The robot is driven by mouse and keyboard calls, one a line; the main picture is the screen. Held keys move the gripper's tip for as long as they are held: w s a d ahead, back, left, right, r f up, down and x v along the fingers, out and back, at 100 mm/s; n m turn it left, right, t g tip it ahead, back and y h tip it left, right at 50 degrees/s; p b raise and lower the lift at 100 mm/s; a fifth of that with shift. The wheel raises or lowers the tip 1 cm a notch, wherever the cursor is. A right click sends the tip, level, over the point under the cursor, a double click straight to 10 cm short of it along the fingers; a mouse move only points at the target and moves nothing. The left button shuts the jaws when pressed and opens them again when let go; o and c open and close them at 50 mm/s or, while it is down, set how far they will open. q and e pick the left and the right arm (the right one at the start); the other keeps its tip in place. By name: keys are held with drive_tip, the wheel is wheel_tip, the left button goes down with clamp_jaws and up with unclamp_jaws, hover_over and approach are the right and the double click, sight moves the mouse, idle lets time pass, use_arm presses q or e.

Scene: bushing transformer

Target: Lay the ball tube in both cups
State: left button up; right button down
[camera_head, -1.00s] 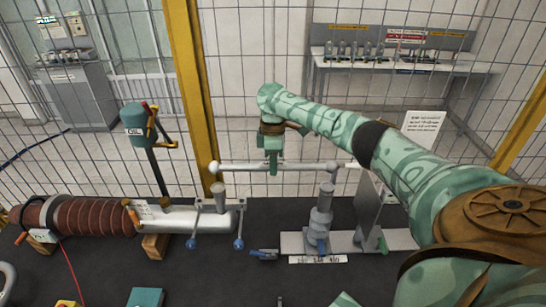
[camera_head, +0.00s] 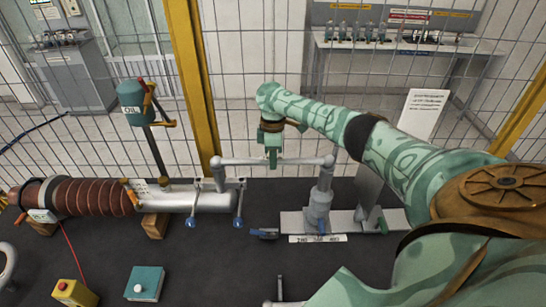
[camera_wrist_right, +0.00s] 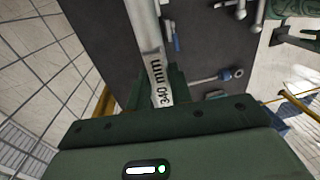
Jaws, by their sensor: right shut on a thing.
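The grey ball tube (camera_head: 243,161) lies level, with a ball at each end. My right gripper (camera_head: 272,157) is shut on its middle from above. In the right wrist view the tube, marked "340 mm" (camera_wrist_right: 154,60), runs out from between my jaws. Its left ball is at the left cup (camera_head: 219,182) on the bushing's silver end. Its right ball is at the right cup (camera_head: 325,176) on the grey post. Both balls look down at the cups; whether they are fully seated I cannot tell. My left gripper is not in view.
The ribbed brown bushing (camera_head: 95,197) lies on wooden blocks at left. The post's base plate (camera_head: 291,222) carries a number label. A teal box (camera_head: 145,283) and a yellow button box (camera_head: 74,292) lie in front. A mesh fence is behind.

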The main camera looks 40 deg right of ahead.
drive_tip(key=c, duration=1.2)
unclamp_jaws()
drive_tip(key=shift+o, duration=0.2)
drive_tip(key=shift+r, duration=0.1)
wheel_tip(320, 180, up, 16)
drive_tip(key=w+d+p, duration=0.1)
drive_tip(key=p, duration=0.1)
drive_tip(key=shift+w+d, duration=0.15)
drive_tip(key=shift+w, duration=0.1)
